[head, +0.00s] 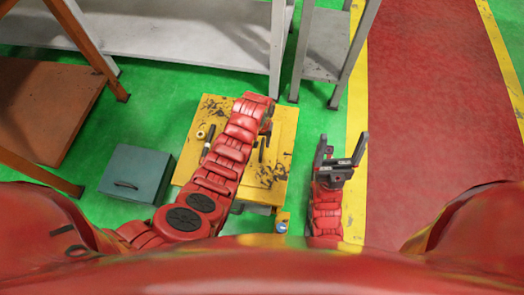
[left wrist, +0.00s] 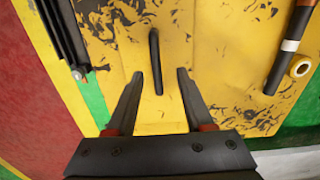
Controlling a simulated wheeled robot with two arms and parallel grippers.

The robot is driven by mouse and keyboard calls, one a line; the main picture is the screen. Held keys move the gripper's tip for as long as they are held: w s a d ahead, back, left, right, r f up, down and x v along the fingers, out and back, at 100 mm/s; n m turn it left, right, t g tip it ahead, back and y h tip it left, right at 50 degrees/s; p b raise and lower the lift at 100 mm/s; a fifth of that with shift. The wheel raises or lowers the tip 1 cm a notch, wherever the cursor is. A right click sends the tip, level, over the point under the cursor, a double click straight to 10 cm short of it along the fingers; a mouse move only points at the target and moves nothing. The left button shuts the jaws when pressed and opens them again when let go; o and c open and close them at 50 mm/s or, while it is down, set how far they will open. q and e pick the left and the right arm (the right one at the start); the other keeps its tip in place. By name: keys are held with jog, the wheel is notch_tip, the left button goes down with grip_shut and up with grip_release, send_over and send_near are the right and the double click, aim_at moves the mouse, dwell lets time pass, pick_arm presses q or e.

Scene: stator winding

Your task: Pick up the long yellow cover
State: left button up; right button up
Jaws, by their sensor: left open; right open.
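The long yellow cover (left wrist: 125,45) seems to be the plain yellow strip with a dark upright bar handle (left wrist: 156,55), set in the worn yellow bench top (head: 218,108). In the head view the dark handle (head: 262,149) shows just right of my left arm. My left gripper (head: 267,126) is over the bench, mostly hidden by its arm. In the left wrist view it (left wrist: 160,75) is open, with the handle's lower end between its fingertips; contact cannot be told. My right gripper (head: 342,149) is open and empty, right of the bench.
A black rod (left wrist: 290,45) with a white band and a pale ring (left wrist: 300,68) lie on the bench. A grey-blue box (head: 137,174) stands left of it. Grey shelving (head: 180,40) is behind, an orange-framed table (head: 45,105) at left. Dark bars (left wrist: 64,40) show at the wrist view's left.

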pick_arm(q)
jog(key=f, duration=0.1)
jog(key=f+b, duration=0.1)
jog(key=f, duration=0.2)
jog(key=shift+d+f+b, duration=0.25)
jog(key=shift+f+b, duration=0.05)
jog(key=shift+f, duration=0.1)
grip_shut()
dwell(1.1)
